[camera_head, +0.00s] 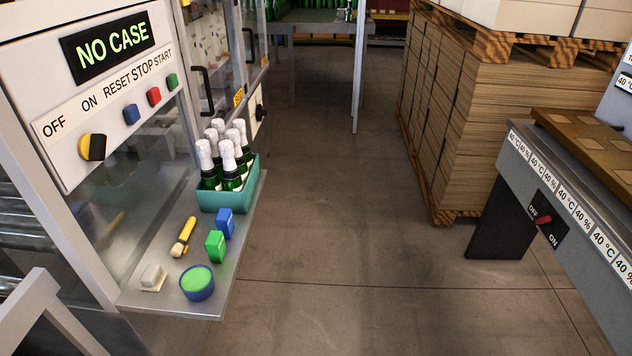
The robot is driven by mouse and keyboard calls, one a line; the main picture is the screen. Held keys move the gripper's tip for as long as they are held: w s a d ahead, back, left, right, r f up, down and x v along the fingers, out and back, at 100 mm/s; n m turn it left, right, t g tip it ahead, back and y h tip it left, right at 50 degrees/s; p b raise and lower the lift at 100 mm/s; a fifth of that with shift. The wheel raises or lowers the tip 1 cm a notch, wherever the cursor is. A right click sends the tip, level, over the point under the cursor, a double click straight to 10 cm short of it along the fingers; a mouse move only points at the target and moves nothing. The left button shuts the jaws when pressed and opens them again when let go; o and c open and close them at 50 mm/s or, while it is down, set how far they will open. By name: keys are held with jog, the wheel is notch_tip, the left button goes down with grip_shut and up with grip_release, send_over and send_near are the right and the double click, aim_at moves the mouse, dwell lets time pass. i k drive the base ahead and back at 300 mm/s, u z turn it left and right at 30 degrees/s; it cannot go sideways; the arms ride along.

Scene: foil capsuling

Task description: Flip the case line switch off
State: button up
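Two controls are marked OFF and ON, and no lettering I can read names either one the case line switch. A red lever switch (543,220) sits on a black plate on the side of the grey bench at right. OFF is at the plate's upper left and ON at its lower right; I cannot tell which way the lever is set. A yellow-and-black rotary knob (94,148) is on the white panel at left, below the OFF and ON labels; its setting is unclear. The display (108,47) above it reads NO CASE. My gripper is not in view.
Blue, red and green buttons sit right of the knob. A steel shelf (215,291) holds a teal crate (228,197) of foil-topped bottles, a blue tub, small blocks and a yellow-handled brush. Stacked cardboard on pallets (470,130) stands behind the right bench. The middle floor is clear.

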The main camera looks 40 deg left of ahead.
aim_at(93, 146)
jog(key=i, duration=1.2)
jog(key=u, duration=3.3)
